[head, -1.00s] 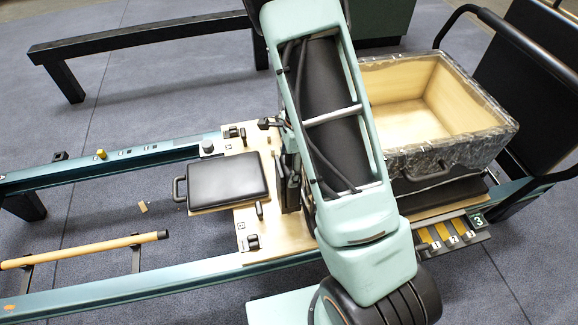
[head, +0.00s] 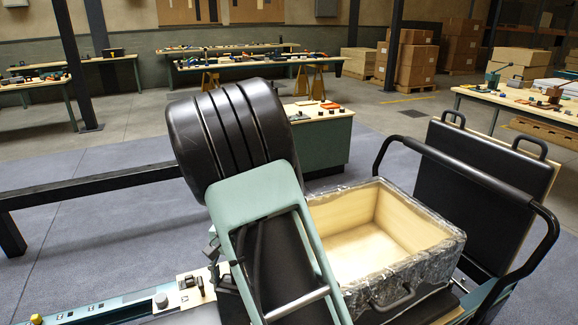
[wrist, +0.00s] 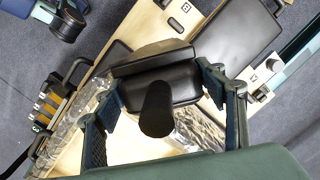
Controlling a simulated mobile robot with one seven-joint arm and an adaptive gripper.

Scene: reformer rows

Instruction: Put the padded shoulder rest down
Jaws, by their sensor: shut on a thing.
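The padded shoulder rest (wrist: 181,84) is a black padded block with a dark round post that points toward the wrist camera. My gripper (wrist: 160,88) is shut on it, with a finger against each side of the pad. In the wrist view, the rest is held over the reformer, in front of the pale wooden platform (wrist: 150,38). I cannot tell its height or whether it touches anything below. In the head view my arm covers the middle, and I cannot make out the rest there.
A plastic-wrapped open wooden crate (head: 450,262) stands right of my arm and looks empty. Behind it are a black upright board (head: 480,185) and a curved black bar (head: 545,225). A flat black pad (wrist: 235,42) lies on the platform. A dark bench (head: 100,187) stands left.

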